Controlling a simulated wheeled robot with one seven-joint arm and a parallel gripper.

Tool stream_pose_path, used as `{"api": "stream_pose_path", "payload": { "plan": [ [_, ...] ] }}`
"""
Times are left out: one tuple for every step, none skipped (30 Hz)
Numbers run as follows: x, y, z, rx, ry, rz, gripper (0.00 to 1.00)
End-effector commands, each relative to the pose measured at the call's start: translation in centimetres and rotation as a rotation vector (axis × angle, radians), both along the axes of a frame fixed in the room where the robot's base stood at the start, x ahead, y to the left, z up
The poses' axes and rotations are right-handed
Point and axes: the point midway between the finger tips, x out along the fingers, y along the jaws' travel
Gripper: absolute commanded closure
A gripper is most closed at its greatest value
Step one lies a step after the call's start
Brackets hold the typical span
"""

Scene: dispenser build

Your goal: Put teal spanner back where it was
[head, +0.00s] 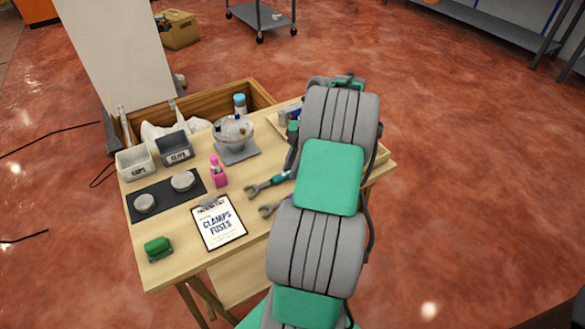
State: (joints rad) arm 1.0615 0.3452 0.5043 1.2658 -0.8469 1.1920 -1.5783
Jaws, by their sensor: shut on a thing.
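The teal spanner (279,180) shows its grey open-ended head and part of its teal handle near the middle of the table. The far end of its handle is hidden behind my arm. My gripper (291,164) is mostly hidden by my arm; a dark sliver of it shows at the spanner's handle. It is shut on the teal spanner. I cannot tell whether the spanner touches the tabletop. A second spanner (268,209) with a grey head and a bit of purple handle lies just below it, partly covered by my arm.
A clipboard (219,222) lies left of the spanners. A shallow wooden tray (382,154) is partly hidden behind my arm.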

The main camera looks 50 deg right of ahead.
Motion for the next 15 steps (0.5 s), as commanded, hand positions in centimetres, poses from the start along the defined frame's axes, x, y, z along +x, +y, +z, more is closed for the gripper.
{"api": "stream_pose_path", "payload": {
  "plan": [
    [0.00, -0.01, 0.08, 0.000, 0.000, 0.000, 1.00],
    [-0.01, -0.01, 0.08, 0.000, 0.000, 0.000, 1.00],
    [-0.02, 0.00, 0.02, 0.000, 0.000, 0.000, 1.00],
    [-0.02, 0.00, -0.11, 0.000, 0.000, 0.000, 1.00],
    [-0.03, 0.00, -0.26, 0.000, 0.000, 0.000, 1.00],
    [-0.03, 0.00, -0.41, 0.000, 0.000, -0.001, 1.00],
    [-0.04, 0.00, -0.23, 0.000, 0.000, -0.001, 0.76],
    [-0.04, 0.00, -0.20, 0.000, 0.001, -0.001, 0.74],
    [-0.04, 0.01, -0.20, 0.000, 0.001, -0.001, 0.71],
    [-0.05, 0.01, -0.20, 0.000, 0.001, -0.001, 0.68],
    [-0.05, 0.01, -0.20, 0.000, 0.001, -0.001, 0.66],
    [-0.05, 0.01, -0.20, 0.000, 0.001, -0.001, 0.62],
    [-0.05, 0.01, -0.20, 0.000, 0.001, -0.001, 0.60],
    [-0.05, 0.01, -0.20, 0.000, 0.001, -0.001, 0.58],
    [-0.05, 0.01, -0.20, 0.000, 0.001, -0.001, 0.57]
  ]
}}
